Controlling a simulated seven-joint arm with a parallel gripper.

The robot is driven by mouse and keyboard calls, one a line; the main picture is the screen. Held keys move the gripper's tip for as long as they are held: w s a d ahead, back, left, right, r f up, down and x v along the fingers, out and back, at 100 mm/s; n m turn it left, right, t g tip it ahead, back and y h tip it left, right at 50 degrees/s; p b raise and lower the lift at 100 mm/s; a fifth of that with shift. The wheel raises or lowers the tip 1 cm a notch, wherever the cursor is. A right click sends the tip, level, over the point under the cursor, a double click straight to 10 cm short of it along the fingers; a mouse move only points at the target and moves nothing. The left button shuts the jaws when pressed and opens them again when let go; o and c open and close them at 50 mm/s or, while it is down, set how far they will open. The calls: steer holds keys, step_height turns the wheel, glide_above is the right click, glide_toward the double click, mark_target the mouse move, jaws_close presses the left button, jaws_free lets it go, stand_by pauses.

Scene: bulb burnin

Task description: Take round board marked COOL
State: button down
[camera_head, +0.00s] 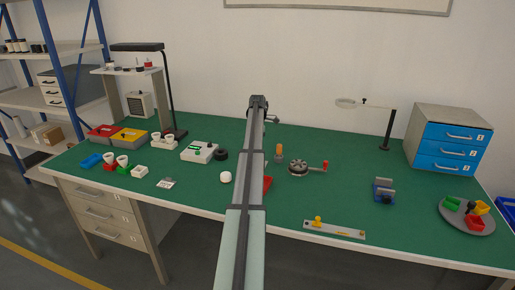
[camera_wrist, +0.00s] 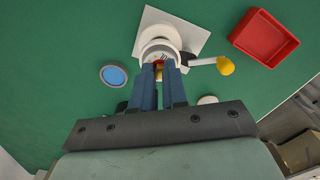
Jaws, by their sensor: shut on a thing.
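In the wrist view my gripper (camera_wrist: 159,76) is shut on a small part (camera_wrist: 158,70) with white and reddish bits showing, mostly hidden by the fingers. I cannot read the word COOL on it or on anything else. The fingertips are at the round white cup of a fixture (camera_wrist: 160,45) on a white square base, with a yellow-knobbed lever (camera_wrist: 225,65) reaching right. I cannot tell whether the part sits in the cup or above it. In the head view my arm hides the gripper and this fixture.
A blue disc with a grey rim (camera_wrist: 114,75) lies left of the fixture, and a red tray (camera_wrist: 265,40) lies right. A crank device (camera_head: 299,168) and rotary tray (camera_head: 467,217) stand right.

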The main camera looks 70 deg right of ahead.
step_height(320, 180, up, 13)
steer(key=shift+f, duration=0.15)
stand_by(0.9)
